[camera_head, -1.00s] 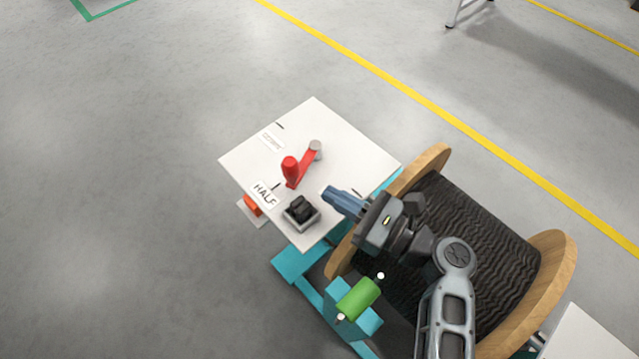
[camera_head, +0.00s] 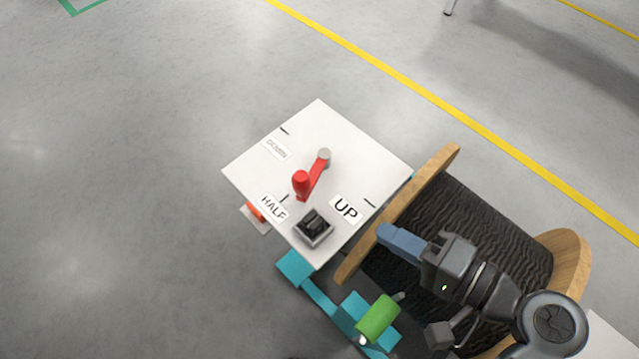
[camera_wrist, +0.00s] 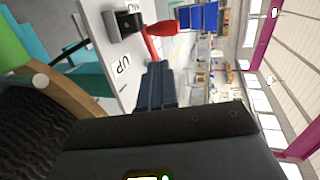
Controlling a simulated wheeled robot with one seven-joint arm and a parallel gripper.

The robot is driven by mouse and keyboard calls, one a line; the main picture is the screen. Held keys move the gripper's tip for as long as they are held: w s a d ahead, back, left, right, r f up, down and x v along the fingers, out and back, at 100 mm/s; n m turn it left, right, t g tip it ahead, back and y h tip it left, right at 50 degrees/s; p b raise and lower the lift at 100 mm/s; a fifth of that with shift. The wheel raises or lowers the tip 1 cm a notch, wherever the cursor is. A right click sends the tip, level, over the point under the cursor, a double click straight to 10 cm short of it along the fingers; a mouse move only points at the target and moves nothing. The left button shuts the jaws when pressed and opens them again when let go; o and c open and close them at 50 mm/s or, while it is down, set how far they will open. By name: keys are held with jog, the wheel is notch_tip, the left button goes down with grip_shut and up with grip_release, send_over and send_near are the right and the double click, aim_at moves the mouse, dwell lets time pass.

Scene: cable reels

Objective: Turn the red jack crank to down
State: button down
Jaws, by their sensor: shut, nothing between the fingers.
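The red jack crank (camera_head: 314,178) is mounted on a white panel (camera_head: 310,125) with UP, HALF and DOWN labels. Its grey hub (camera_head: 324,156) is near the panel's middle, and its red knob (camera_head: 301,184) points toward the HALF label (camera_head: 273,207). The DOWN label (camera_head: 276,149) is at the panel's upper left, the UP label (camera_head: 346,208) at its lower right. My gripper (camera_head: 386,235) is shut and empty, to the right of the panel, over the reel and apart from the crank. In the wrist view the crank (camera_wrist: 155,42) shows beyond my fingertips (camera_wrist: 158,72).
A black switch in a grey box (camera_head: 315,228) sits on the panel near HALF. A wooden cable reel (camera_head: 450,155) with black cable stands right of the panel. A teal frame (camera_head: 294,265) and a green cylinder (camera_head: 378,318) are below. Open floor lies to the left.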

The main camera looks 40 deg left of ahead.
aim_at(308, 187)
jog(key=x, duration=0.9)
jog(key=r+x, duration=0.1)
jog(key=x, duration=0.3)
jog(key=shift+a+f+b, duration=0.1)
jog(key=shift+a+b, duration=0.25)
jog(key=shift+a, duration=0.2)
jog(key=shift+s+a, duration=0.1)
